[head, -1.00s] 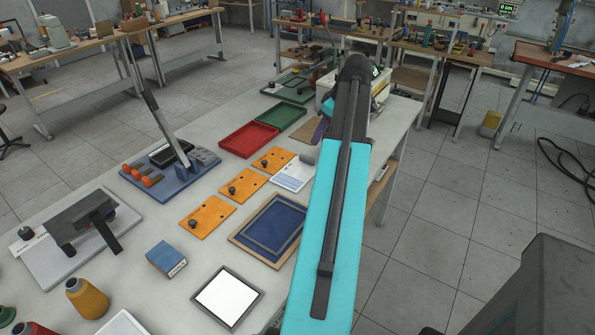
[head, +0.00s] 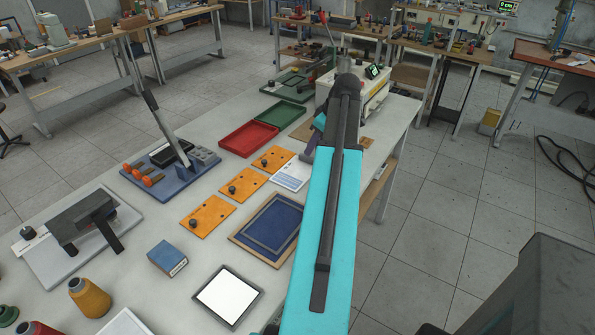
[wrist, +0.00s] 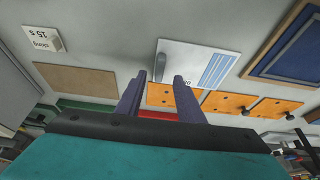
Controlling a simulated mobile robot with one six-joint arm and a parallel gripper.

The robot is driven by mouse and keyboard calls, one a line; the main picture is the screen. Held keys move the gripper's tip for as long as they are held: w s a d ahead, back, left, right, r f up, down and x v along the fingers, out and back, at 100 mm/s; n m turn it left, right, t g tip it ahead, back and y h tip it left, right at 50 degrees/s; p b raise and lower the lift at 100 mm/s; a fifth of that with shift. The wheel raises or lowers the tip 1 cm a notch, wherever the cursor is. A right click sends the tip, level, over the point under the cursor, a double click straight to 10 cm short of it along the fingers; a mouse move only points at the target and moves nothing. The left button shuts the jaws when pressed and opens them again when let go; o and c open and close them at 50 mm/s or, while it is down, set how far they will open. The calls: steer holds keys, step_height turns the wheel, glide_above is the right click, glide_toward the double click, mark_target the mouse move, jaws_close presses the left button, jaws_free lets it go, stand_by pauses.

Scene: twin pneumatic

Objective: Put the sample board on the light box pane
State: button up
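A white board with a blue striped area (head: 290,174) lies flat on the bench beyond the blue framed panel; I take it for the sample board. In the wrist view this board (wrist: 198,65) lies beyond my fingertips, with a grey grip-like bar (wrist: 161,62) at its left end. The light box pane (head: 228,297) is a bright white square in a dark frame at the near edge of the bench, and it is bare. My gripper (wrist: 160,80) is open with nothing between its fingers, apart from the board. In the head view my arm hides part of the gripper.
A blue box (head: 168,257) stands left of the pane. Red (head: 248,138) and green trays lie farther back. A brown sheet (wrist: 78,80) lies left in the wrist view.

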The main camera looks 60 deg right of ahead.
mark_target(296, 170)
steer(key=shift+p+x, duration=1)
steer(key=shift+x, duration=1.6)
steer(key=shift+w+r, duration=0.1)
steer(key=shift+w, duration=0.05)
jaws_close()
